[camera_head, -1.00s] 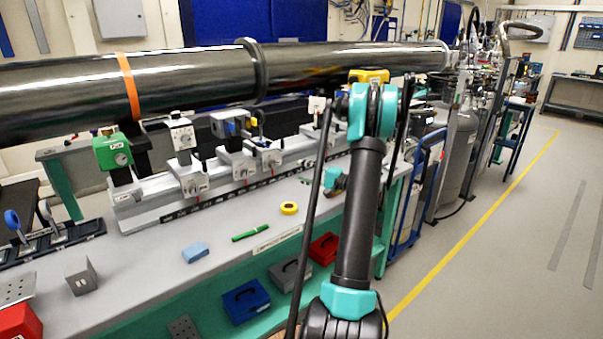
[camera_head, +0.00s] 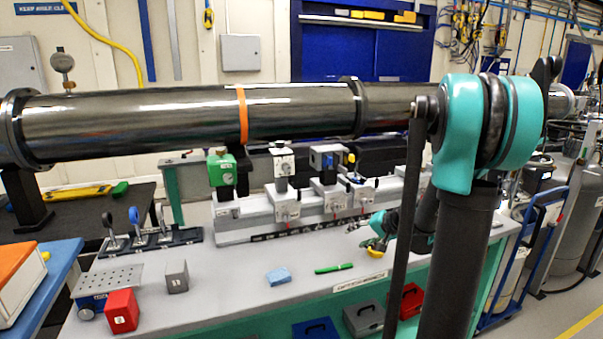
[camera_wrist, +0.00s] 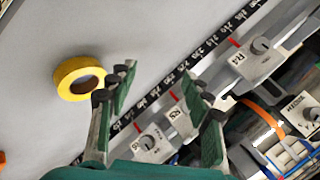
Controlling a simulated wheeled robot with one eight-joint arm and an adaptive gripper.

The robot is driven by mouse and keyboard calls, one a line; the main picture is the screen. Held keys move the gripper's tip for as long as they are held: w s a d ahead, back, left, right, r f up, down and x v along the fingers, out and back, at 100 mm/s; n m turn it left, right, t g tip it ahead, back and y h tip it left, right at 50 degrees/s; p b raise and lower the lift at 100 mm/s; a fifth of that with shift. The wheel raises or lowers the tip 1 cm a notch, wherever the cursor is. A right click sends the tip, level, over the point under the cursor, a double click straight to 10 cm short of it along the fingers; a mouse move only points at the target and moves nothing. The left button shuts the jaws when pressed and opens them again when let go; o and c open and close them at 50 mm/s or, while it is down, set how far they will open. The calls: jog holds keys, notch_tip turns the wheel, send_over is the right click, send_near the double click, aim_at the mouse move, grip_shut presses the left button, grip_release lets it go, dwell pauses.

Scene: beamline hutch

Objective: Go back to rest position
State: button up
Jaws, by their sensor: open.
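My gripper (camera_wrist: 163,92) is open, with nothing between its teal fingers in the wrist view. In the head view my gripper (camera_head: 376,237) hangs over the right part of the grey bench (camera_head: 225,300), partly hidden by my own arm. A yellow tape ring (camera_wrist: 80,78) lies on the bench just left of the left finger in the wrist view. It looks apart from the fingers. In the head view, yellow shows beside the gripper.
An optical rail (camera_head: 240,232) with several mounts stands behind the gripper, under a long dark beam pipe (camera_head: 120,125). A blue block (camera_head: 278,276), green marker (camera_head: 333,268), grey block (camera_head: 176,277) and red block (camera_head: 122,310) lie on the bench. Toolboxes (camera_head: 363,317) sit below.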

jog(key=s+n+h, duration=0.1)
jog(key=s, duration=0.1)
jog(key=s+a+h, duration=0.1)
jog(key=s, duration=0.2)
jog(key=s+n+h, duration=0.1)
jog(key=s, duration=0.1)
jog(key=shift+s+a+f+n+g, duration=0.2)
jog(key=shift+s+a+n+g, duration=0.1)
jog(key=shift+s+a+g, duration=0.1)
jog(key=s+f+n+g+h, duration=0.1)
jog(key=s+f, duration=0.2)
jog(key=s, duration=0.6)
jog(key=s+d+f+n+g+h, duration=0.1)
jog(key=s+f, duration=0.3)
jog(key=s, duration=0.6)
jog(key=shift+d+n+h, duration=0.25)
jog(key=shift+n+h, duration=0.15)
jog(key=shift+h, duration=0.1)
jog(key=shift+s, duration=0.1)
